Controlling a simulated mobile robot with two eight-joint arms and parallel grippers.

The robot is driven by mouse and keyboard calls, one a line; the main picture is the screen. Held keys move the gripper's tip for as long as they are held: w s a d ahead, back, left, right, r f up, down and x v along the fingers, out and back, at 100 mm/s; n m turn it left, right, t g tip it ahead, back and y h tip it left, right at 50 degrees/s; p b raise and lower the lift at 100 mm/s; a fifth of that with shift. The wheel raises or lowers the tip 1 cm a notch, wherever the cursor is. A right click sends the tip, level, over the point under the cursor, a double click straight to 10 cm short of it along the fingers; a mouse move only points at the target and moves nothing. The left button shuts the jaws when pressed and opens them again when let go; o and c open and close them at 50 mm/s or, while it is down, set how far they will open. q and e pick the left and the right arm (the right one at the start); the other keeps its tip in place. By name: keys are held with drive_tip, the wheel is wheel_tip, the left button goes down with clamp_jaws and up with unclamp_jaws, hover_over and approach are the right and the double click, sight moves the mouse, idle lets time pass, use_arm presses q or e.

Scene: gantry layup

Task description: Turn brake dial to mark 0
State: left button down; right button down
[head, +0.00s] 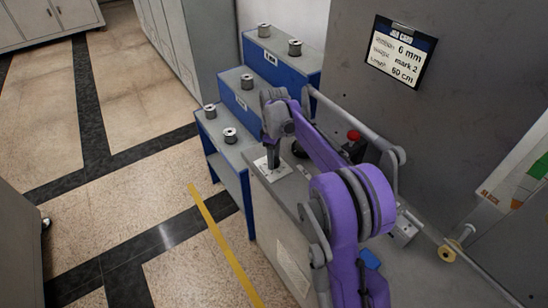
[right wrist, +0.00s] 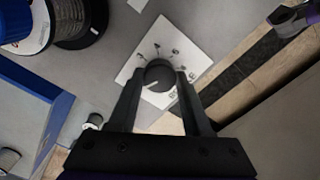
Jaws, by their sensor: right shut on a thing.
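The brake dial (right wrist: 158,73) is a dark round knob on a white plate (right wrist: 192,60) with small marks and lettering. In the right wrist view a pale line on the knob lies toward the lower left; the numbers are too small to read surely. My right gripper (right wrist: 160,80) is shut on the knob, one finger on each side. In the head view my right gripper (head: 273,155) points down at the white plate (head: 261,164) on the grey machine top, and the knob is hidden. My left gripper is not seen in the head view.
A red button (head: 353,135) stands near my arm. Blue stepped shelves (head: 233,99) with several spools stand beside the machine. The tiled floor at left is clear.

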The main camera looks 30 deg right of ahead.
drive_tip(key=n, duration=1.3)
drive_tip(key=shift+n, duration=0.4)
idle(0.3)
drive_tip(key=shift+c, duration=1.7)
unclamp_jaws()
wheel_tip(320, 180, up, 11)
drive_tip(key=shift+p, duration=0.45)
drive_tip(key=shift+f, duration=0.1)
